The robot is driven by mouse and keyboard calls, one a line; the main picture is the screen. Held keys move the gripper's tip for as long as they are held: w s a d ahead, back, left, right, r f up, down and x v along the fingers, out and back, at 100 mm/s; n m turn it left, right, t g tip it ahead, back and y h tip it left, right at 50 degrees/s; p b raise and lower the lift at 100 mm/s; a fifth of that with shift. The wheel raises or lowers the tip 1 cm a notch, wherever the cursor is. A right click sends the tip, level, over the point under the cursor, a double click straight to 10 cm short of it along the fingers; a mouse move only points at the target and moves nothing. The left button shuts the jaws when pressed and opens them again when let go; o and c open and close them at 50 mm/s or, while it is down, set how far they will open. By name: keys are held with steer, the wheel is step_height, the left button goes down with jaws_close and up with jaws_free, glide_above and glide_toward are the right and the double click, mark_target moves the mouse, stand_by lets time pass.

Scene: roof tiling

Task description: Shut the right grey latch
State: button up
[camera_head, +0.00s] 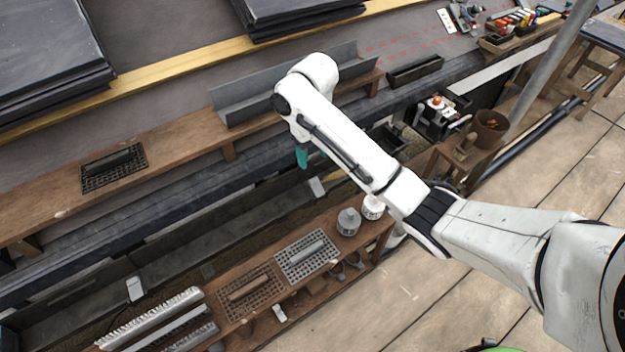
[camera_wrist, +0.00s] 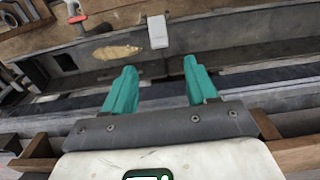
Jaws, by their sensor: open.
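The right grey latch (camera_head: 317,187) is a small pale grey tab at the edge of the long dark gutter (camera_head: 205,245) below my arm. In the wrist view the latch (camera_wrist: 157,32) stands out from the gutter wall, centred beyond my fingertips and apart from them. A second pale grey latch (camera_head: 134,289) sits farther left along the gutter. My gripper (camera_wrist: 160,65) has two teal fingers spread apart with nothing between them. In the head view only part of its teal fingers (camera_head: 302,156) shows, close to the right latch; my arm hides the rest.
A wooden plank in front of the gutter holds two grid trays (camera_head: 306,256) (camera_head: 250,292) and grey and white pots (camera_head: 349,222) (camera_head: 373,207). A grey angled channel (camera_head: 240,105) lies on the upper plank behind my arm. A tool caddy (camera_head: 440,115) and a brown bucket (camera_head: 490,129) stand right.

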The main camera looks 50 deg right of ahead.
mark_target(314, 179)
step_height(314, 179, down, 9)
steer(key=b, duration=0.5)
steer(key=shift+f, duration=0.1)
